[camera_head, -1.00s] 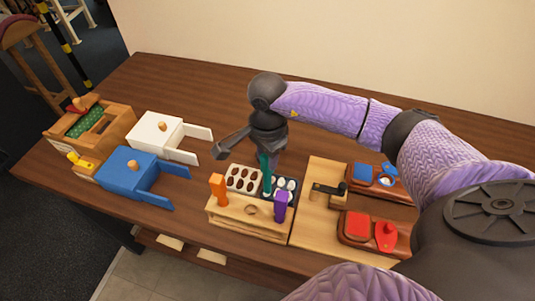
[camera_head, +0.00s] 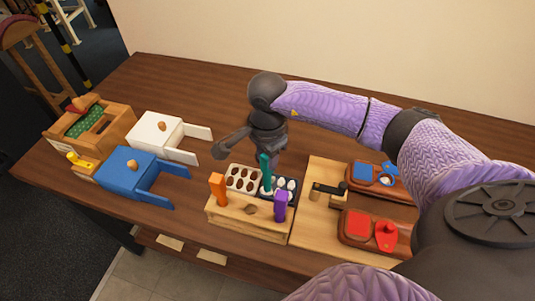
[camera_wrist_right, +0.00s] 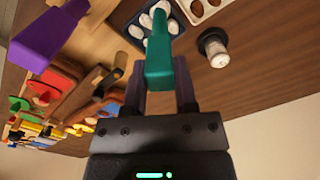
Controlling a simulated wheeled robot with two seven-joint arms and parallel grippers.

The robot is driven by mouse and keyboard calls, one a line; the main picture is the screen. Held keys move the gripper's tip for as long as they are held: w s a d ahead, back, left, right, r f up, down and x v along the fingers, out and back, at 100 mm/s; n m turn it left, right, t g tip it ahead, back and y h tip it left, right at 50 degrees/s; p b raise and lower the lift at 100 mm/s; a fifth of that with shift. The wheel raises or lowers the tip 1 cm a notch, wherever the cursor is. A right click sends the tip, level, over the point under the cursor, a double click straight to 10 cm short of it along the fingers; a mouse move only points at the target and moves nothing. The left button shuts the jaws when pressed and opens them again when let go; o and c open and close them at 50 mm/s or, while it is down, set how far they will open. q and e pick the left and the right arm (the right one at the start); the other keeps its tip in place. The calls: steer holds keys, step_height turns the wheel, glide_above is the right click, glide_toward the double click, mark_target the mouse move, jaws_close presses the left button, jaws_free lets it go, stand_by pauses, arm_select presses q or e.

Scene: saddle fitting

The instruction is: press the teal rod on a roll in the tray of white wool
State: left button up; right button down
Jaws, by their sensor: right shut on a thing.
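My right gripper (camera_wrist_right: 160,88) is shut on the teal rod (camera_wrist_right: 165,60) and holds it about upright. In the head view the teal rod (camera_head: 265,173) stands over the dark tray of white wool rolls (camera_head: 292,197), at its left side. The tray also shows in the right wrist view (camera_wrist_right: 176,8), with the rod's far end over the white rolls. I cannot tell whether the rod's tip touches a roll. The right gripper's fingers are mostly hidden in the head view. My left gripper is not in view.
A white tray with brown ovals (camera_head: 230,187) is beside the dark tray. A wooden rack (camera_head: 235,222) in front holds an orange rod (camera_head: 218,189) and a purple rod (camera_head: 281,205). A wooden board with red and blue parts lies right. Blue and white boxes (camera_head: 128,172) stand left.

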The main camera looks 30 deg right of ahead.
steer(key=shift+r, duration=0.2)
step_height(320, 180, up, 4)
steer(key=p, duration=0.3)
steer(key=shift+f, duration=0.25)
steer(key=shift+r+p, duration=1.1)
steer(key=shift+r, duration=0.5)
